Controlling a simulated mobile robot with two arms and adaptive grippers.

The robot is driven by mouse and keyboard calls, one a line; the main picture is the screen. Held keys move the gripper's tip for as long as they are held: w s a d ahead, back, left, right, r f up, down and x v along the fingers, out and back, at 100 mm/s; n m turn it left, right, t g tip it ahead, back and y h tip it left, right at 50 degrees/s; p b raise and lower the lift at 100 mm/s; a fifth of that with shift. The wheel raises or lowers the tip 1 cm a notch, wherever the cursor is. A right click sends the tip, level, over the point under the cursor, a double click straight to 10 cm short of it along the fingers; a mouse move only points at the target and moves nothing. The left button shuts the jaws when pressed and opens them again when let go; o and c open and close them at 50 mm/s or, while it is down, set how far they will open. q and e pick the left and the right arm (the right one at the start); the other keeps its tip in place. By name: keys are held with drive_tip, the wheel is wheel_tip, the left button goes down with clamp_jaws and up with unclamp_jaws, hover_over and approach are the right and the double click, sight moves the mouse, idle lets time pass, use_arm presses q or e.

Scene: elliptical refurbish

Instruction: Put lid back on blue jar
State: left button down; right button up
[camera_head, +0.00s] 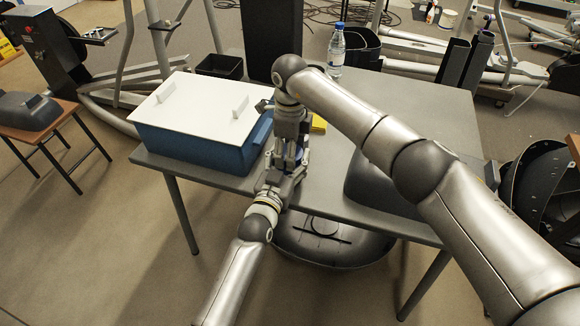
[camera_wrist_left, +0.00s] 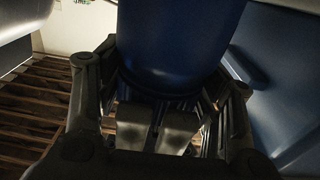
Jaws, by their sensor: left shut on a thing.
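My left gripper (camera_head: 287,172) is shut on the blue jar (camera_wrist_left: 175,40) above the front part of the grey table, just right of the big blue box. In the left wrist view the jar's smooth blue side stands between the left fingers (camera_wrist_left: 160,100). In the head view only small blue bits of the jar (camera_head: 299,152) show between the grippers. My right gripper (camera_head: 291,138) points down right over the jar. Its fingers are mostly hidden, so I cannot tell whether they hold anything. I cannot make out the jar's lid.
A blue box (camera_head: 197,144) with a white cover (camera_head: 196,104) stands on the table's left side, close beside the grippers. A yellow thing (camera_head: 319,124) lies behind them. A water bottle (camera_head: 336,50) stands at the back. A dark curved thing (camera_head: 375,186) is at right. The table (camera_head: 425,108) is bare at back right.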

use_arm(q)
drive_tip(key=shift+s+f, duration=0.1)
drive_tip(key=shift+f, duration=0.25)
use_arm(e)
drive_tip(key=shift+c, duration=1.1)
drive_tip(key=o, duration=1.1)
